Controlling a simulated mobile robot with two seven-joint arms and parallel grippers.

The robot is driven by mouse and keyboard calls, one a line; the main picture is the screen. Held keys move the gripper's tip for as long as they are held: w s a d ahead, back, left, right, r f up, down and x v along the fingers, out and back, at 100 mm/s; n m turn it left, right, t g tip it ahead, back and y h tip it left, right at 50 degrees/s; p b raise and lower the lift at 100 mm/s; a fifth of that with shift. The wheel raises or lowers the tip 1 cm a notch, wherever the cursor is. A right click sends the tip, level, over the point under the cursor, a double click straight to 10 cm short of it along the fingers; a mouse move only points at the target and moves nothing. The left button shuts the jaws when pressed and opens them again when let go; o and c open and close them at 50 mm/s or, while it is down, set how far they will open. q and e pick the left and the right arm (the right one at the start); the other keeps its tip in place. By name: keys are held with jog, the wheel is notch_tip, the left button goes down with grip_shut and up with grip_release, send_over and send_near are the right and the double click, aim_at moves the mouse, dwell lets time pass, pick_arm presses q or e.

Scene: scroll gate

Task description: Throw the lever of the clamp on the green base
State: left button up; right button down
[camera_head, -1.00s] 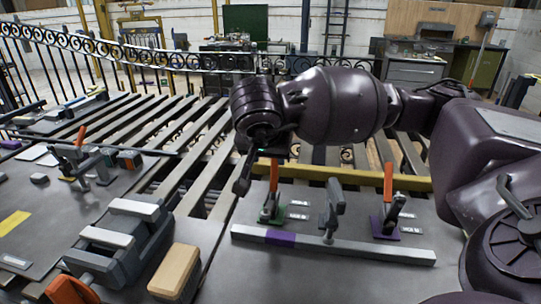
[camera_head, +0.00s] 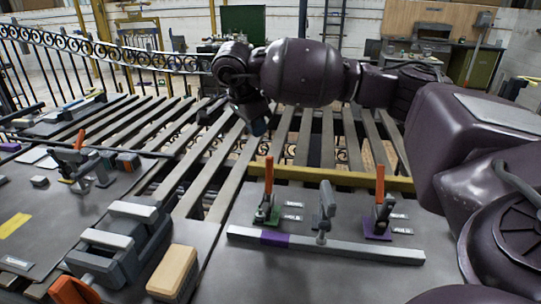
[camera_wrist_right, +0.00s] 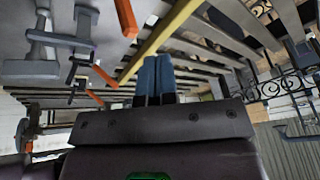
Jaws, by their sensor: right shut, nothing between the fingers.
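The clamp on the green base (camera_head: 264,216) stands on the right-hand bench in the head view. Its orange lever (camera_head: 269,174) points upright. My right gripper (camera_head: 258,127) hangs above and behind this clamp, a little to the left of its lever and apart from it. In the right wrist view its two blue fingertips (camera_wrist_right: 155,78) are together with nothing between them. Orange levers show at the upper left of that view, but I cannot tell which clamp each belongs to. My left gripper is not in view.
A grey clamp (camera_head: 326,207) and a clamp on a purple base (camera_head: 378,228) stand to the right. A grey bar (camera_head: 340,247) lies in front. A yellow rail (camera_head: 330,178) runs behind. A vise (camera_head: 120,240) and a wooden block (camera_head: 174,272) are at the left.

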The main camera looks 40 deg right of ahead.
aim_at(270, 157)
jog(key=w+d+n+g+y, duration=0.2)
jog(key=d+n+y, duration=0.25)
jog(key=n, duration=1.25)
jog(key=w+d+n+g+y, duration=0.25)
jog(key=d+n, duration=0.25)
jog(key=n, duration=1.3)
jog(key=s+a+f+m, duration=0.1)
jog(key=a+f+m, duration=0.1)
jog(key=f, duration=0.1)
jog(key=s+a+f+m, duration=0.2)
jog(key=f+m, duration=0.1)
jog(key=s+a+f+m+y+p, duration=0.1)
jog(key=s+a+f+m, duration=0.1)
jog(key=f, duration=0.1)
jog(key=shift+s+a+m+t, duration=0.1)
jog(key=shift+m+t, duration=0.2)
jog(key=shift+t, duration=0.05)
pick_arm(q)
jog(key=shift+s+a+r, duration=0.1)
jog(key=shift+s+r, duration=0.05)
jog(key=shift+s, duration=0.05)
pick_arm(e)
jog(key=shift+a, duration=0.1)
